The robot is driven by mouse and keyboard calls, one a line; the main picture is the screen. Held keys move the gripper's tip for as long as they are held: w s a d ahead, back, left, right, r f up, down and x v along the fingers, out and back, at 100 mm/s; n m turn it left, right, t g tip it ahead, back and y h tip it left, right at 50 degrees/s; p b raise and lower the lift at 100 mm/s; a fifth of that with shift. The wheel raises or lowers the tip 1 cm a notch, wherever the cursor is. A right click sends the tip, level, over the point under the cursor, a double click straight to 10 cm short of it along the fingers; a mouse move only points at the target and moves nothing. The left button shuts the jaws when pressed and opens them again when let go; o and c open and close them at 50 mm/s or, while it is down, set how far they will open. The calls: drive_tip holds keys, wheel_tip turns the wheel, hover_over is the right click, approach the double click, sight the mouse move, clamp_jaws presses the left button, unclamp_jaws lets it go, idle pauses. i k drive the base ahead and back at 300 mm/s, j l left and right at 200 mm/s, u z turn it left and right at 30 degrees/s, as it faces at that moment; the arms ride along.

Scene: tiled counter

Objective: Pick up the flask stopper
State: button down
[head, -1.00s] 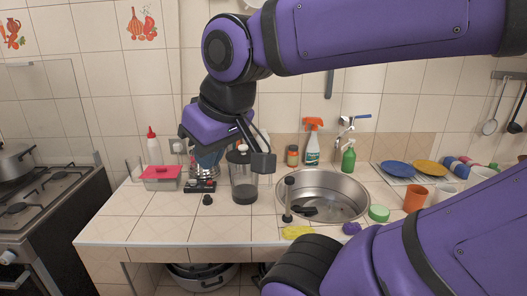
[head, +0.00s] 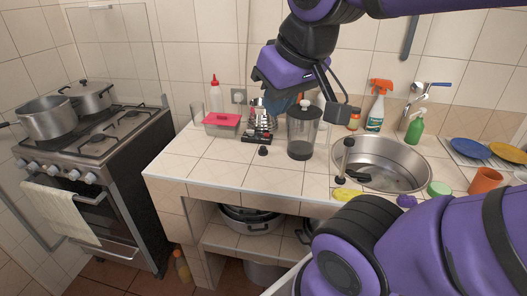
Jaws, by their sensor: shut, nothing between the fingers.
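A small black knob-shaped piece, apparently the flask stopper (head: 263,151), stands on the tiled counter near the front, left of a clear jar.
The sink (head: 390,165) is right. Counter in front of the stopper is clear.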

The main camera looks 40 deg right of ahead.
sight(262, 152)
drive_tip(key=i+j+z, duration=0.15)
drive_tip(key=z, duration=0.2)
drive_tip(key=i+j+z, duration=0.2)
drive_tip(key=z, duration=0.2)
drive_tip(key=i+j+z, duration=0.15)
drive_tip(key=z, duration=0.2)
drive_tip(key=j, duration=0.1)
